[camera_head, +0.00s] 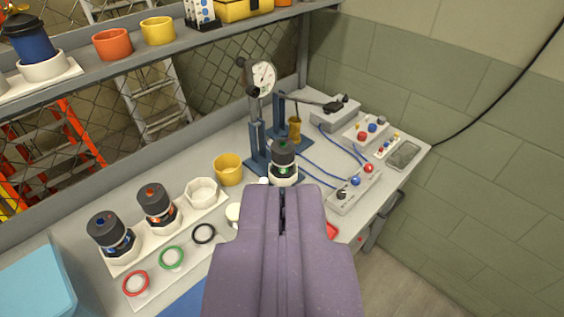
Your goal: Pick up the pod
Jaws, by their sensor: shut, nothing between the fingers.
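A dark pod with a green mark (283,155) stands upright in a white holder by the blue stand with a round dial (262,78). My purple gripper (282,193) points at it from the near side, shut and empty. In the picture its tip lies just below the green pod; I cannot tell the gap. Two similar pods, one with a blue mark (110,236) and one with an orange mark (156,205), stand in a white rack (128,257) at the left. The rack's right-hand white socket (203,193) looks empty. My gripper hides part of the bench.
Red, green and black rings (204,234) lie on a white strip in front of the rack. A yellow cup (228,169) stands left of the dial stand. Control boxes (355,190) with blue cables lie to the right. A shelf (95,72) runs above the bench; a teal box (38,290) is lower left.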

